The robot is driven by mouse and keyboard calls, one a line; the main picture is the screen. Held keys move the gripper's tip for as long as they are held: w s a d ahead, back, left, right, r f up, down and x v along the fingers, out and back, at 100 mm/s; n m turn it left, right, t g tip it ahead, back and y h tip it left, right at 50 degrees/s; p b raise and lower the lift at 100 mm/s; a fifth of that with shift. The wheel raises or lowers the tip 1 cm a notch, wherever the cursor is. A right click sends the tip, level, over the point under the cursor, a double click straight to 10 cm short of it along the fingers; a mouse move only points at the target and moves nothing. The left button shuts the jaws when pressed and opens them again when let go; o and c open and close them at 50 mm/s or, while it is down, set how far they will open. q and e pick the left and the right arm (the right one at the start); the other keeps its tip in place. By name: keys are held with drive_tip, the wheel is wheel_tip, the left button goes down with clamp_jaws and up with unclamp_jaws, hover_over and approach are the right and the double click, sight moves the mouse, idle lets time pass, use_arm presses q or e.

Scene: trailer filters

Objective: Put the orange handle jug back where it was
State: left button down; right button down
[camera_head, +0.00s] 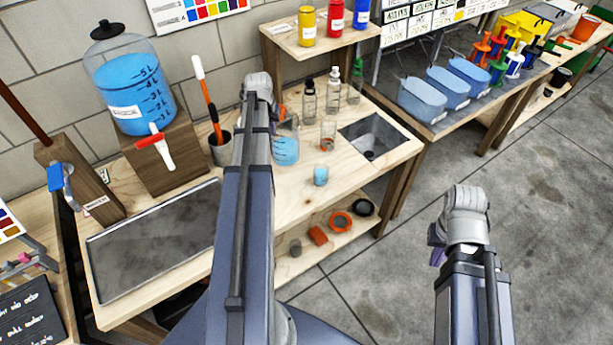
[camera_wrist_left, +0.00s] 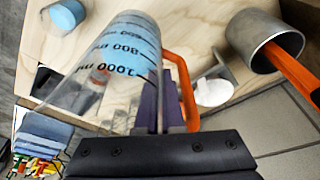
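The jug with the orange handle (camera_head: 286,151) is clear with blue liquid, at the middle of the workbench, partly hidden behind my left arm. In the left wrist view the jug (camera_wrist_left: 122,60) shows large with its volume marks upside down. My left gripper (camera_wrist_left: 163,108) is at its orange handle (camera_wrist_left: 187,92), fingers close together and apparently shut on it. I cannot tell whether the jug's base touches the bench. My right gripper (camera_head: 437,250) is over the floor at the right, away from the bench, its fingers mostly hidden.
A small beaker with blue liquid (camera_head: 321,176) stands right of the jug. Behind are bottles (camera_head: 309,101), a glass cylinder (camera_head: 328,134) and a sink (camera_head: 372,140). A metal cup (camera_head: 222,150) with an orange-handled tool stands left. A grey tray (camera_head: 150,245) lies front left.

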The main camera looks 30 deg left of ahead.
use_arm(q)
drive_tip(key=s+r+m+h+p, duration=0.1)
drive_tip(key=s+r+m+p, duration=0.3)
drive_tip(key=s+m, duration=0.3)
wheel_tip(320, 180, down, 6)
drive_tip(key=n+b, duration=0.1)
drive_tip(key=b, duration=0.5)
drive_tip(key=shift+s+d+f+b, duration=0.15)
drive_tip(key=shift+s+f+b, duration=0.15)
drive_tip(key=shift+b, duration=0.1)
drive_tip(key=b+x, duration=0.1)
drive_tip(key=b, duration=0.1)
drive_tip(key=b+x, duration=0.1)
drive_tip(key=x, duration=0.1)
drive_tip(key=shift+s+f+b, duration=0.35)
drive_tip(key=shift+f, duration=0.1)
drive_tip(key=c, duration=1.5)
unclamp_jaws()
drive_tip(key=o, duration=0.5)
drive_tip(key=shift+c, duration=0.2)
